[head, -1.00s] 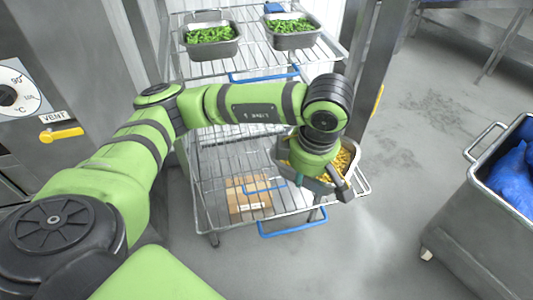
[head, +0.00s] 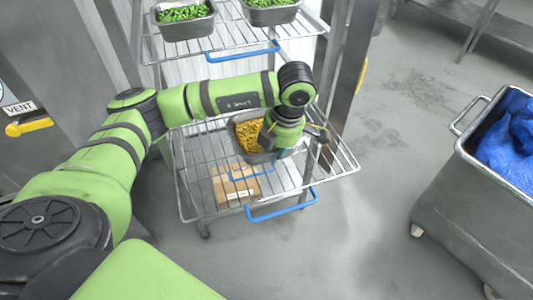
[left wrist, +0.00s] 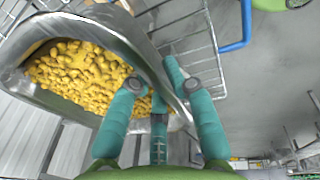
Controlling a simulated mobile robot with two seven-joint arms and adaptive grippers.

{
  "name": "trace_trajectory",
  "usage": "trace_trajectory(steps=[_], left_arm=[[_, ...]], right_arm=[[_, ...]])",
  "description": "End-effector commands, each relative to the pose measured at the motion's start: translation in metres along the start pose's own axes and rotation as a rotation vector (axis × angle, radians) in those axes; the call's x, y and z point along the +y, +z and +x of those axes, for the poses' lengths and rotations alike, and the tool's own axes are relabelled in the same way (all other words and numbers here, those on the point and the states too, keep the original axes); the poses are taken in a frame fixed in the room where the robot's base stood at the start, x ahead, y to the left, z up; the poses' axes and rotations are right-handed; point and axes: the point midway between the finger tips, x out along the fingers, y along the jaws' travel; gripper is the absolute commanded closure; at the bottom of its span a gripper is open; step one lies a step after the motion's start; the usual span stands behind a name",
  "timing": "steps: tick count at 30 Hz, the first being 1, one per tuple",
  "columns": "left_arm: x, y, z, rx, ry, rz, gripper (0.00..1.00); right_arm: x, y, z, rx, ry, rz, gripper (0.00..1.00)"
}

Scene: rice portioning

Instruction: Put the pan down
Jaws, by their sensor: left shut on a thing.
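The pan is a metal tray (head: 260,158) filled with yellow pieces, and it is at the middle shelf of the wire rack (head: 190,197). My left gripper (head: 277,148) is shut on the right side of the pan in the head view, and my wrist partly covers it. In the left wrist view the pan (left wrist: 17,82) fills the upper left, and the teal fingers of my left gripper (left wrist: 165,97) straddle its rim. I cannot tell whether the pan's bottom touches the shelf wires. My right gripper is not in view.
Pans of green food (head: 184,26) stand on the upper shelf. A cardboard box (head: 236,192) lies below the middle shelf. A blue handle (head: 281,206) runs along the rack's front. A steel cart with blue bags (head: 510,140) stands at the right. The shelf's right part is bare.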

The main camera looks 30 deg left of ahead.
Motion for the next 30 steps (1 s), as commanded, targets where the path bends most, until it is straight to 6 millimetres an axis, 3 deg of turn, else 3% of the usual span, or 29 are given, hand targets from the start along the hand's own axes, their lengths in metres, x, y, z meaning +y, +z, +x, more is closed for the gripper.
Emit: trace_trajectory(steps=[3, 9, 19, 27, 28, 30], left_arm=[[0.019, -0.001, 0.012, -0.001, 0.002, -0.003, 1.00], [0.032, 0.000, 0.024, -0.003, 0.004, 0.001, 1.00], [0.027, 0.004, 0.059, -0.002, 0.003, 0.001, 1.00], [0.026, 0.005, 0.064, -0.005, 0.003, 0.002, 1.00], [0.025, 0.004, 0.066, -0.001, -0.001, 0.004, 0.72], [0.025, 0.004, 0.066, -0.001, -0.001, 0.003, 0.54]], right_arm=[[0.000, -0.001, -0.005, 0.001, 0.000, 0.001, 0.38], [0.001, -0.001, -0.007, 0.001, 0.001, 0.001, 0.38], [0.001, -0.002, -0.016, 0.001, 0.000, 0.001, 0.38], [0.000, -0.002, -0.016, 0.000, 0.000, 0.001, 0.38], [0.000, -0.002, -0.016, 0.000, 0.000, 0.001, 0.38], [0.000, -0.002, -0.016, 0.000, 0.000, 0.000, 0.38]])
